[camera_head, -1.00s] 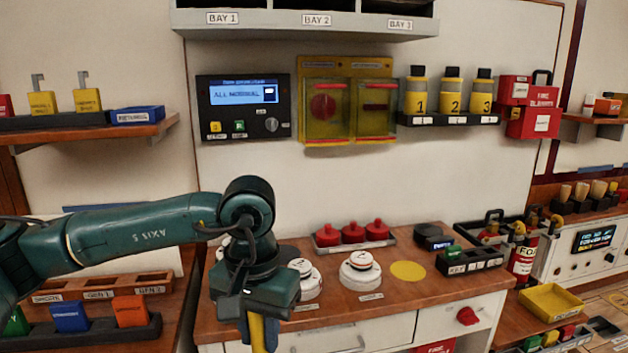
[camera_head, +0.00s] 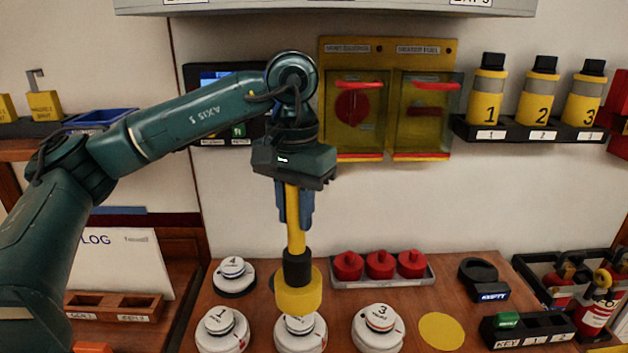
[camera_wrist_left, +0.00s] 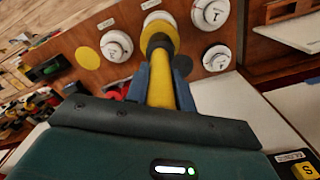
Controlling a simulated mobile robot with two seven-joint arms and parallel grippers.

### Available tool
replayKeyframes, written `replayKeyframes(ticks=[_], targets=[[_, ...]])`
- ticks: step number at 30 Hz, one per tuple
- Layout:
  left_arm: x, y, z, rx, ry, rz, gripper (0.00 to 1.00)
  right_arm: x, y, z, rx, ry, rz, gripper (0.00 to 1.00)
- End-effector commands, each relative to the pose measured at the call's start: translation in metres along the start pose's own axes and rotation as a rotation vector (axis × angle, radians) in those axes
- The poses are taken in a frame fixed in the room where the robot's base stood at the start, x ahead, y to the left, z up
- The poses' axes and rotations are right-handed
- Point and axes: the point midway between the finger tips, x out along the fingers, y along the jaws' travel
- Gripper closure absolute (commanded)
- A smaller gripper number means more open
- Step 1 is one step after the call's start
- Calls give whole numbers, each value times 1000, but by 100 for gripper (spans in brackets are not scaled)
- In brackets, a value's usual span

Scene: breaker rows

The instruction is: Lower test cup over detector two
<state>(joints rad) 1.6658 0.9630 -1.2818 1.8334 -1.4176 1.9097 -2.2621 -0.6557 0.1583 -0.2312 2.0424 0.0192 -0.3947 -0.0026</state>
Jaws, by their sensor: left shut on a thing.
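My left gripper (camera_head: 293,212) is shut on the yellow handle of the test cup and points down. The test cup (camera_head: 298,292) has a black collar and a wide yellow cup at its lower end. In the head view the cup is in line with detector two (camera_head: 300,339), a white round unit, and hides part of its top. I cannot tell whether they touch. In the left wrist view the cup (camera_wrist_left: 160,31) hides most of the detector behind it. My right gripper is not in view.
Detector one (camera_head: 222,330) stands left, detector three (camera_head: 379,328) right, and detector four (camera_head: 234,276) behind left. A tray of red domed pieces (camera_head: 380,267) lies behind. A flat yellow disc (camera_head: 441,331) lies to the right. Yellow-covered switches (camera_head: 390,100) hang on the wall.

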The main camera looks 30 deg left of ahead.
Motion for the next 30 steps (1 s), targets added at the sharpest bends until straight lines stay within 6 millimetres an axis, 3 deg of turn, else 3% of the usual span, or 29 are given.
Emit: replayKeyframes(ticks=[18, 30], targets=[[-4, -2, 0, 2, 0, 2, 100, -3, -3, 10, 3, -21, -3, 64], [28, -2, 0, 1, 1, 2, 100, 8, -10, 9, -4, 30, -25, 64]])
